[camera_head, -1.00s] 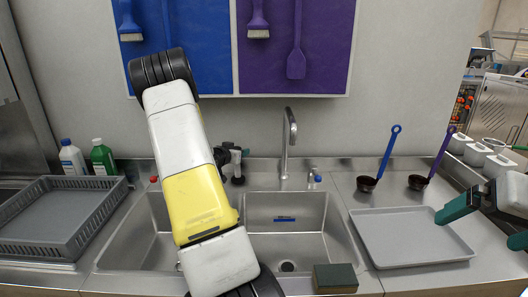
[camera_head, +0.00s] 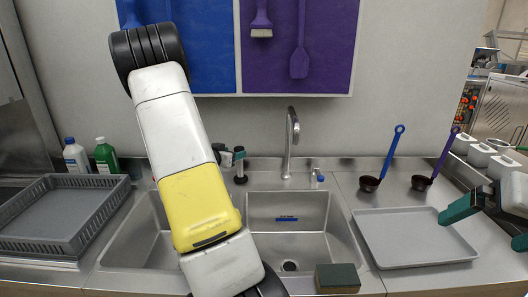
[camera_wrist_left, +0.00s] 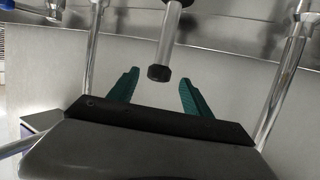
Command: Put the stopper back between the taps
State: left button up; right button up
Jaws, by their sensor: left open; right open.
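The stopper (camera_head: 240,168), a slim pale stem on a dark foot, stands upright on the ledge behind the sink, left of the faucet (camera_head: 290,140). In the left wrist view, its grey stem (camera_wrist_left: 170,35) has a black end (camera_wrist_left: 159,73) between the finger tips. My left gripper (camera_head: 230,154) is open at the stopper's upper part, partly hidden by its arm. Its teal fingers (camera_wrist_left: 159,76) are apart, with gaps on both sides of the black end. The blue-marked tap (camera_head: 318,176) is right of the faucet. The red-marked tap is hidden. My right gripper (camera_head: 475,211) is open and empty at the right.
The double sink (camera_head: 318,235) lies below the ledge. A grey tray (camera_head: 405,240), two ladles (camera_head: 392,155) and a sponge (camera_head: 337,278) are to the right. A crate (camera_head: 62,253) and two bottles (camera_head: 105,157) are at the left.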

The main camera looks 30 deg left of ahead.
pick_arm(q)
jog(key=s+d+r+g+y, duration=0.1)
jog(key=s+d+r+g, duration=0.1)
jog(key=d+r, duration=0.6)
jog(key=s+d+r+g, duration=0.25)
jog(key=d+r, duration=0.25)
jog(key=d, duration=0.5)
jog(key=s+d+r+m+g+h, duration=0.1)
jog(key=s+d+g+h, duration=0.3)
jog(key=s+d, duration=1.6)
jog(key=shift+s+d+m+h, duration=0.15)
jog(key=shift+d+m+h, duration=0.05)
jog(key=shift+m+h, duration=0.2)
